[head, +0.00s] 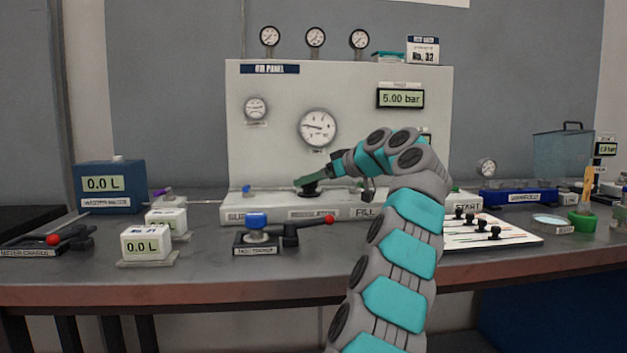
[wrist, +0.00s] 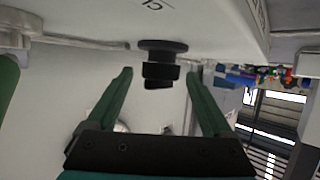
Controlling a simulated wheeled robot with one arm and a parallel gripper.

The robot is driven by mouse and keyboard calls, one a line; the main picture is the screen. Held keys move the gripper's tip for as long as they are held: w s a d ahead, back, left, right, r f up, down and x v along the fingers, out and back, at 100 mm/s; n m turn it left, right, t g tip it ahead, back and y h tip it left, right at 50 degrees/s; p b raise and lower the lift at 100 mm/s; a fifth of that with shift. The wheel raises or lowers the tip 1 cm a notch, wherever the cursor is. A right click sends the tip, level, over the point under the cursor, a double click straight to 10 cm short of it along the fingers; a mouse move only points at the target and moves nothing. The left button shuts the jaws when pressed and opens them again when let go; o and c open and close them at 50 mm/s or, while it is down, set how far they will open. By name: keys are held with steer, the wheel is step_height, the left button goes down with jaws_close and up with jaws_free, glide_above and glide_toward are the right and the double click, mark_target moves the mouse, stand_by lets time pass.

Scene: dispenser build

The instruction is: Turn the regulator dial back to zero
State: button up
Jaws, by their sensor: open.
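The regulator dial is a small black stepped knob (wrist: 161,64) in the wrist view. In the head view it is a dark shape (head: 311,191) on the panel's base ledge, partly covered by my gripper. My gripper (head: 303,183) has green fingers; in the wrist view (wrist: 160,73) they are spread, one on each side of the knob, with gaps visible. The gas panel (head: 350,88) stands upright behind. Its digital readout (head: 400,98) shows 5.00 bar. A large round gauge (head: 317,128) sits left of the readout. The dial's own markings are hidden.
A blue-topped valve (head: 256,222) with a red-tipped lever stands in front of the ledge. Small 0.0 L meters (head: 147,243) are on the left. A white board with black pegs (head: 490,232) lies right of my arm. The front table edge is clear.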

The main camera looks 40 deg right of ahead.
steer(key=v, duration=0.8)
steer(key=shift+w, duration=0.1)
